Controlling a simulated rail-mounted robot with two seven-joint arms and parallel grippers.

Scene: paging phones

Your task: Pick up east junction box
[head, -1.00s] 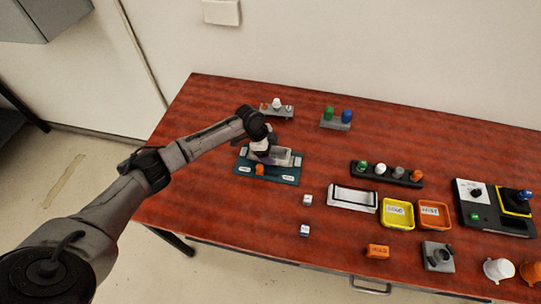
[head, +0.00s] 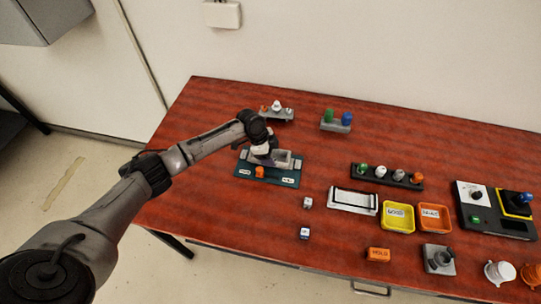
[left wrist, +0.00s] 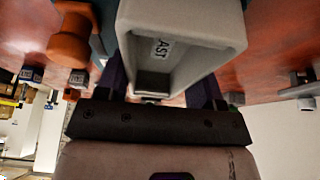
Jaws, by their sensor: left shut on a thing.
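The east junction box (head: 284,157) is a small light-grey open box over the dark teal mat (head: 252,175) on the red table. In the left wrist view it (left wrist: 190,62) fills the top middle, its hollow facing the camera, with a partly hidden label ending in "AST" inside. My left gripper (head: 265,151) is shut on the box; its dark fingers also show in the left wrist view (left wrist: 160,88), one at each side of it. I cannot tell whether the box touches the mat. My right gripper is in neither view.
An orange knob-like piece (head: 259,171) stands on the mat close to the box. A grey stand with small pegs (head: 276,114) is behind. Two small white cubes (head: 307,202) lie front right. Trays (head: 398,218) and a rack of knobs (head: 387,176) are further right.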

